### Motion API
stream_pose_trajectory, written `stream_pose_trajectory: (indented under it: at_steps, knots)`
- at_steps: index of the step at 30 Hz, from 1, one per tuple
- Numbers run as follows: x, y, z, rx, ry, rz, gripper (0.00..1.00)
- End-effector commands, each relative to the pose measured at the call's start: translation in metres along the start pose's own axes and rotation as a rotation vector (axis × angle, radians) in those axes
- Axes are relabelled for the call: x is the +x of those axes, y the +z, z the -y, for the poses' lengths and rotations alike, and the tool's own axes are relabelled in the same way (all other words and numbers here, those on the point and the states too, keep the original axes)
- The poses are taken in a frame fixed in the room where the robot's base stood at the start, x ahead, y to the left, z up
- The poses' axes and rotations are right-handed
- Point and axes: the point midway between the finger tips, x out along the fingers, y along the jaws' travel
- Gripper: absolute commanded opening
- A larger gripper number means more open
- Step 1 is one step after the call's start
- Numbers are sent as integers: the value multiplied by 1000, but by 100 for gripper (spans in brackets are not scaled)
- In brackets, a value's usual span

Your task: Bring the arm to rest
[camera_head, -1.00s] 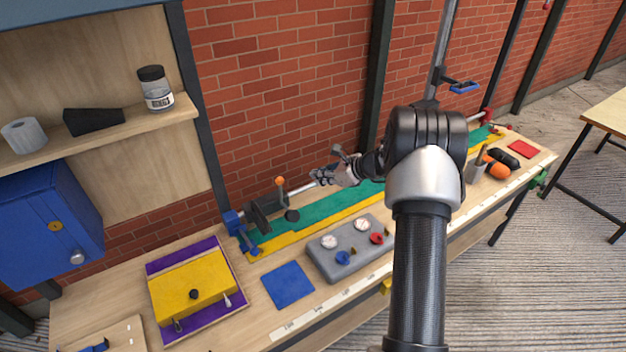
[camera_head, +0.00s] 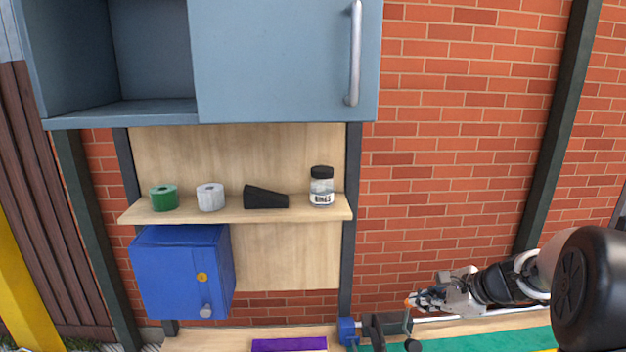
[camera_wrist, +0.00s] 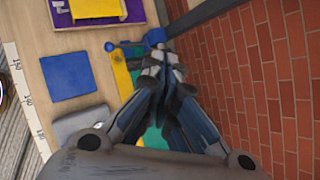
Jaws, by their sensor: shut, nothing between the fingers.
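My gripper (camera_head: 428,301) shows at the lower right of the head view, in front of the brick wall and above the workbench. It points left, with my arm reaching in from the right edge. In the wrist view my gripper (camera_wrist: 158,62) has its fingers together with nothing between them. It is over the bench near the green and yellow strips and a blue clamp (camera_wrist: 124,46). From these frames I cannot tell how far the fingertips are from the bench.
A shelf (camera_head: 240,211) holds two tape rolls, a black wedge and a jar (camera_head: 321,188). A blue box (camera_head: 182,273) hangs below, and a grey-blue cabinet (camera_head: 275,60) above. A blue square (camera_wrist: 68,76) lies on the bench. The brick wall (camera_wrist: 265,80) is close beside my gripper.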

Motion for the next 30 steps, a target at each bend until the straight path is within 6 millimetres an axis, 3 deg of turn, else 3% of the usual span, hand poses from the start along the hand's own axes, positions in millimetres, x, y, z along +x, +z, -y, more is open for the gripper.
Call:
stream_pose_trajectory:
  at_steps: [1,6,12,16,21,25,30]
  knots:
    - [-10,28,-17,-122,33,-13,0]
    - [-47,91,-86,-535,156,-63,0]
    - [-92,128,-175,-1013,286,-127,0]
    - [-120,130,-230,-1316,366,-175,0]
    - [-147,114,-286,-1659,457,-242,0]
    - [-159,100,-309,-1829,504,-286,0]
    - [-165,91,-319,-1919,533,-311,0]
